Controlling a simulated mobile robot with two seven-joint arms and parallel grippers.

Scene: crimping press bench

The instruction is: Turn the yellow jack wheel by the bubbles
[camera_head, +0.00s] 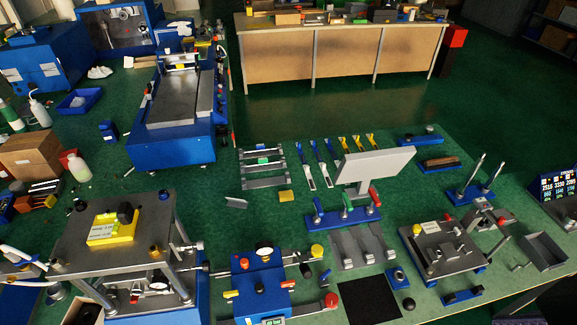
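I cannot tell for certain which part is the yellow jack wheel, and no bubbles can be made out at this size. A yellow block (112,229) with a dark round knob (125,212) sits on top of the grey press plate (80,250) at the lower left. A small yellow knob (317,250) stands at the right of a blue fixture (258,290) with a round white dial (264,248). Levelling bars (263,162) with a green part lie on the green bench top at the centre. Neither of my grippers shows.
A grey panel (373,165) stands behind handles with red and green grips. A black mat (368,300) lies at the front. A grey vise-like fixture (440,248) and an open grey tray (543,251) are at the right. A blue machine (175,145) stands behind at left.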

